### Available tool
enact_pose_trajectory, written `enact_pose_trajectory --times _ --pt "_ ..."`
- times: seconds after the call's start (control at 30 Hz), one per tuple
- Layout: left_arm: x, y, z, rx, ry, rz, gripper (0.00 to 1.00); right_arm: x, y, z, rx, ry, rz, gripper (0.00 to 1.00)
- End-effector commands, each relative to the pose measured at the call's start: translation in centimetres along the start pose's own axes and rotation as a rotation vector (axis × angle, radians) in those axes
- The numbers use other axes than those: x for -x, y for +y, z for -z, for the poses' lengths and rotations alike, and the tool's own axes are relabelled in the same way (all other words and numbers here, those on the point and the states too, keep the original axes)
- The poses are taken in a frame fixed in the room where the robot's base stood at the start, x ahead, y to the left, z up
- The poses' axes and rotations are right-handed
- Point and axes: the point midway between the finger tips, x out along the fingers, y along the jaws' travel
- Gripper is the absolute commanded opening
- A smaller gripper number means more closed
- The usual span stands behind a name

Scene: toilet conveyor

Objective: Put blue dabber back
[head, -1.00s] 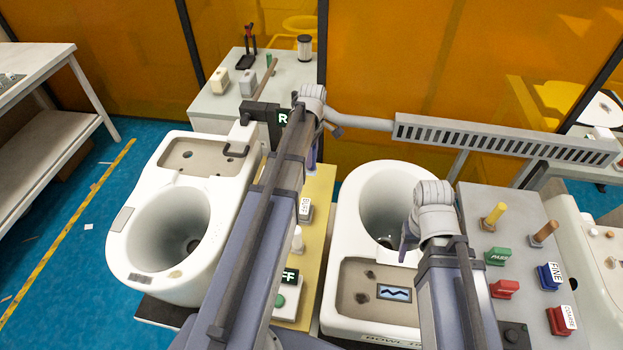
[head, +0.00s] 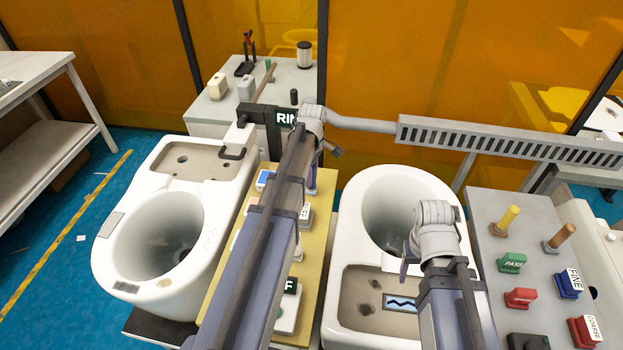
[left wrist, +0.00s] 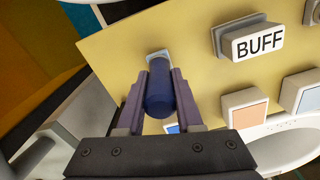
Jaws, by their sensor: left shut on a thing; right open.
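The blue dabber (left wrist: 158,98) is a dark blue cylinder between the two purple fingers of my left gripper (left wrist: 160,72) in the left wrist view. The gripper is shut on it, over the yellow panel (left wrist: 110,55). A pale blue patch (left wrist: 157,55) lies just beyond the dabber's far end; I cannot tell whether they touch. In the head view my left gripper (head: 314,180) is over the far part of the yellow panel (head: 325,200), and the arm hides the dabber. My right gripper (head: 405,258) is open and empty above the right toilet bowl (head: 350,270).
A BUFF block (left wrist: 252,39) and other tool blocks stand on the yellow panel. A left toilet bowl (head: 120,215) sits beside it. A grey panel (head: 490,240) with coloured blocks is at right. A slotted grey duct (head: 500,140) spans behind.

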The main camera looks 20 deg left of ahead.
Motion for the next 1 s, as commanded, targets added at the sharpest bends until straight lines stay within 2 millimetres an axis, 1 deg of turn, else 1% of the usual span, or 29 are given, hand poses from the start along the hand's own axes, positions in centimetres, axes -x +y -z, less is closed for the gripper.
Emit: enact_pose_trajectory --times 0.1,0.23,0.27,0.5,0.83,1.0 --pt "0.1 0.0 0.0 0.0 0.0 0.0 0.0 0.1 0.0 0.0 0.0 0.0 0.0 0.61" --pt "-0.4 0.0 0.0 0.0 0.0 0.0 0.0 -0.4 0.0 0.0 0.0 0.0 0.0 0.61" --pt "-0.2 0.0 0.0 0.0 0.0 0.0 0.38 -0.2 0.0 0.0 0.0 0.0 0.0 0.61" --pt "-0.2 0.0 0.0 0.0 0.0 0.0 0.65 -0.2 0.0 0.0 0.0 0.0 0.0 0.61" --pt "0.0 0.0 0.0 0.0 0.0 0.0 0.65 0.0 0.0 0.0 0.0 0.0 0.0 0.61" --pt "0.9 0.0 0.0 0.0 0.0 0.0 0.65 0.9 0.1 -0.1 0.0 0.0 0.0 0.61"
